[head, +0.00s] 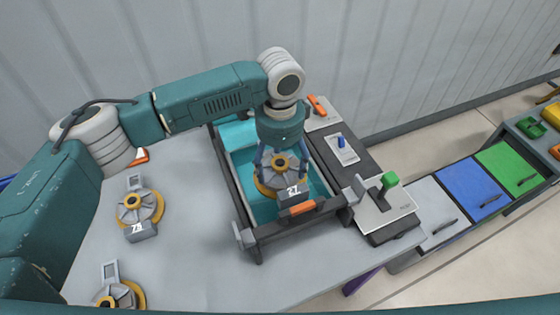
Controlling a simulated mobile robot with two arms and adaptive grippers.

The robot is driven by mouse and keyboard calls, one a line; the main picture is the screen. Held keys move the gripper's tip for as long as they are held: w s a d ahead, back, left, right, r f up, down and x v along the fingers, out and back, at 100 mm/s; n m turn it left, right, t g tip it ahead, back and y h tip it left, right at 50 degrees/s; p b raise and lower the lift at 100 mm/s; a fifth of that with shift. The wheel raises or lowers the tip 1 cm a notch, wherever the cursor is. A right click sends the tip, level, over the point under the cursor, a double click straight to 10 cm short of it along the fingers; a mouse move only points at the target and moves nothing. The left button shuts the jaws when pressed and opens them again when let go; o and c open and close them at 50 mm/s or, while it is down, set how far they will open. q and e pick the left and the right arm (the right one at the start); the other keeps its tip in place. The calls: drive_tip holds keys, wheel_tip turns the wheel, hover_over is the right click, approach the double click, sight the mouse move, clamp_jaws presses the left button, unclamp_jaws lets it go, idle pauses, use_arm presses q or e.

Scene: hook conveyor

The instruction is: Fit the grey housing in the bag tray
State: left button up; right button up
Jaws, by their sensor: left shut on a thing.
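My left gripper (281,163) points down over the bag tray (241,208), a dark frame with a teal lining. It is shut on a grey housing (293,196) that has a yellow-orange ring, a finned round top and a dark block with a white number label. The housing is over or inside the tray opening; its exact height above the tray floor is hard to tell. The arm and gripper hide part of the tray's far side. My right gripper is not in view.
Two similar housings lie on the grey table, one at left (152,208) and one at the lower left edge (132,293). Right of the tray is a panel with a green knob (390,179) and a blue knob (341,141). Grey, blue (470,188) and green bins stand further right.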

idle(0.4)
use_arm(q)
drive_tip(key=shift+p, duration=0.3)
drive_tip(key=shift+f, duration=0.15)
drive_tip(key=shift+p, duration=0.5)
drive_tip(key=shift+f+b, duration=0.35)
drive_tip(key=shift+f, duration=0.75)
idle(0.5)
drive_tip(key=shift+f+b, duration=1.05)
drive_tip(key=shift+f, duration=1.8)
